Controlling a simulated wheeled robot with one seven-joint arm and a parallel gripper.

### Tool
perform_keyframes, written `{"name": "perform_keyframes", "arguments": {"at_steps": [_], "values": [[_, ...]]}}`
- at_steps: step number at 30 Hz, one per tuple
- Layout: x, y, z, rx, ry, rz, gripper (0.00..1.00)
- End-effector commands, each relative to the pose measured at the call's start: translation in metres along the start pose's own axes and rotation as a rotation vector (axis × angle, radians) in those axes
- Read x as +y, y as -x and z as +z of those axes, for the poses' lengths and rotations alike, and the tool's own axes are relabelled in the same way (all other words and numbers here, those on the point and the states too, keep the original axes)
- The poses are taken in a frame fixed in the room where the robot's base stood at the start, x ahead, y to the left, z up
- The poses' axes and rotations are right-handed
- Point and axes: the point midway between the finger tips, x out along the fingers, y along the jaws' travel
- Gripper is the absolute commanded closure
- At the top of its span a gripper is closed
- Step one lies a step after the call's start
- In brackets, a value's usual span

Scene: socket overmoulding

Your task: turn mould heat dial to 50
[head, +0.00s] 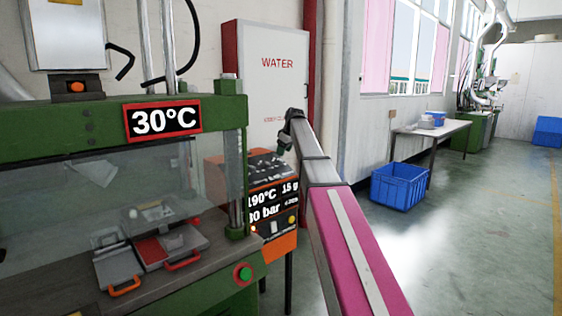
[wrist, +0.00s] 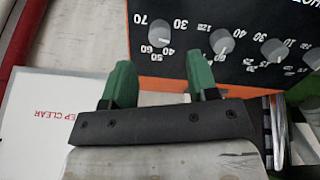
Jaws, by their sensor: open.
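The orange and dark control box (head: 273,190) stands right of the press in the head view. Its dark panel (wrist: 255,85) shows upside down in the wrist view, with a row of grey dials. The leftmost dial (wrist: 160,33) has marks from 30 to 70 around it; its title is not in view and its exact setting is hard to read. My gripper (wrist: 160,72) has two green fingers, open and empty. They sit below this dial in the picture, apart from it, one to each side. The press display (head: 162,121) reads 30°C.
Other dials (wrist: 221,41) sit close beside the leftmost one. The green press (head: 120,140) with mould parts (head: 150,250) is at the left. A white WATER cabinet (head: 285,75) stands behind the box.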

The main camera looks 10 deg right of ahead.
Motion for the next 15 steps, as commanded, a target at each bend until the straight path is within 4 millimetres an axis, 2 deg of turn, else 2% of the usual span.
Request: {"name": "perform_keyframes", "arguments": {"at_steps": [6, 15], "values": [[0.000, -0.037, 0.000, -0.001, -0.001, 0.000, 0.46], [0.000, -0.060, 0.000, 0.000, -0.001, 0.001, 0.46]]}}
